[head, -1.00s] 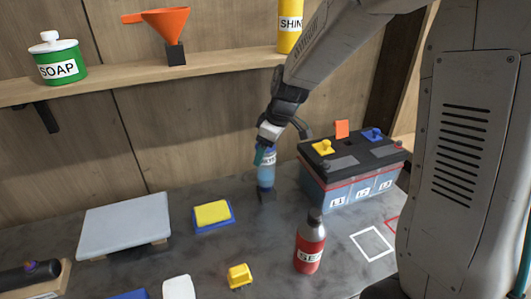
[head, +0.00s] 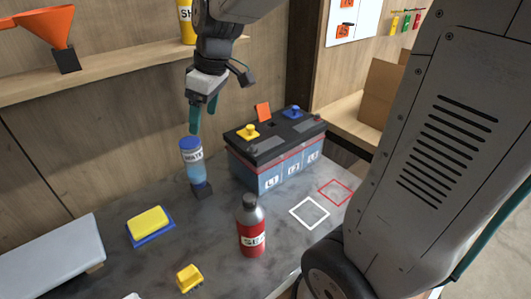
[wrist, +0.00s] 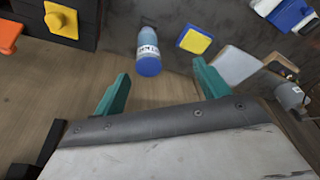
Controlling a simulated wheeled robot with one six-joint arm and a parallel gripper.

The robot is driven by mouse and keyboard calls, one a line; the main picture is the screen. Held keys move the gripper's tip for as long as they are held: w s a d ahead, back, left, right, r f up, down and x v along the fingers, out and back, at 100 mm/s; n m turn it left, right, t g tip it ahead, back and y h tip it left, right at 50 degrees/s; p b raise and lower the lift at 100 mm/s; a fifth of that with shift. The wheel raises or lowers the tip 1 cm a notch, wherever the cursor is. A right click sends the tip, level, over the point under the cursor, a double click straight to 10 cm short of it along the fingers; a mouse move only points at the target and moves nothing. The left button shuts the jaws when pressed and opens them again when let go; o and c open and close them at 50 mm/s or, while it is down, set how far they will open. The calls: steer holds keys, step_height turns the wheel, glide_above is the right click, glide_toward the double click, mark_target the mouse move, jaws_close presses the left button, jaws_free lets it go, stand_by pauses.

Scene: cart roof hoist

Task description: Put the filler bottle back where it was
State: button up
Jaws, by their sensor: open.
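The filler bottle (head: 194,168), light blue with a dark blue cap and a white label that seems to read WATER, stands at a small black block (head: 202,190) on the grey bench, left of the battery. Whether it sits in or behind the block I cannot tell. My gripper (head: 204,115) is above the cap, open and empty, with its teal fingers pointing down and a small gap to the cap. In the wrist view the bottle (wrist: 148,52) shows cap-first, beyond and between the two open fingers (wrist: 160,88).
The battery (head: 275,150) with yellow and blue caps stands right of the bottle. A red bottle (head: 251,230) stands in front, near white (head: 310,201) and red (head: 349,186) square outlines. A yellow sponge (head: 148,222) lies left. A shelf (head: 100,78) runs behind.

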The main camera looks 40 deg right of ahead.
steer(key=s+d+m+g+h, duration=0.1)
steer(key=s+m, duration=0.6)
steer(key=s, duration=1.6)
steer(key=shift+h, duration=0.5)
